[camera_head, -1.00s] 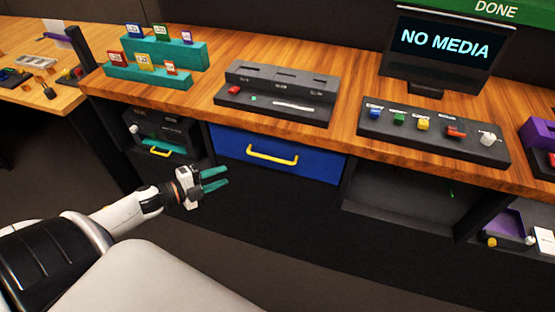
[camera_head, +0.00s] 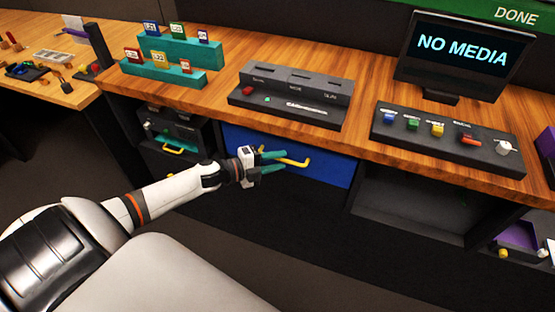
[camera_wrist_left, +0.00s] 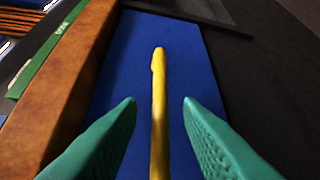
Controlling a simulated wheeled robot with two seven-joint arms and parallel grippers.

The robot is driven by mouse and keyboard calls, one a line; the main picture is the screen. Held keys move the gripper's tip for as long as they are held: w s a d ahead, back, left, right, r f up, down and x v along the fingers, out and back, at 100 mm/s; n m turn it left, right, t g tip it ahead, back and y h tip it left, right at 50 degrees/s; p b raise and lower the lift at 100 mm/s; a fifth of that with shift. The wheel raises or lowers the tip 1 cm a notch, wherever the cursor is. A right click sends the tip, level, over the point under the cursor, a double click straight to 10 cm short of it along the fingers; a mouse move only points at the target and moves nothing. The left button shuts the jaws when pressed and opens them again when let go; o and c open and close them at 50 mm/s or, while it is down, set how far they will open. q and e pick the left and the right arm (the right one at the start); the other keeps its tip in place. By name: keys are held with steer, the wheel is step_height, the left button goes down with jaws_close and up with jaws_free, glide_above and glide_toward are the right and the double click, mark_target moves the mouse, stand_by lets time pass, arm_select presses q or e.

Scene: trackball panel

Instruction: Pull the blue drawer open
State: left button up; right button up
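The blue drawer (camera_head: 325,168) is shut under the wooden counter, its front flush with the black cabinet. Its yellow bar handle (camera_head: 297,163) is partly hidden behind my left gripper (camera_head: 275,162) in the head view. The gripper's teal fingers are apart and reach toward the handle's left part. In the left wrist view the yellow handle (camera_wrist_left: 159,100) runs lengthwise between the two open fingertips (camera_wrist_left: 158,103), with a gap on each side, against the blue drawer front (camera_wrist_left: 190,70). The fingers do not grip it. My right gripper is in neither view.
The wooden counter (camera_head: 230,80) overhangs the drawer and carries a slotted black panel (camera_head: 290,95), a button panel (camera_head: 445,135) and a monitor (camera_head: 455,55). Left of the drawer is a cubby with a device and yellow handle (camera_head: 173,149). Right is an open shelf (camera_head: 410,205).

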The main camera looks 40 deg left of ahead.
arm_select(q)
steer(key=shift+w+d, duration=0.15)
steer(key=shift+w, duration=0.1)
jaws_close()
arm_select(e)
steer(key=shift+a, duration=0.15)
arm_select(q)
steer(key=shift+s, duration=0.1)
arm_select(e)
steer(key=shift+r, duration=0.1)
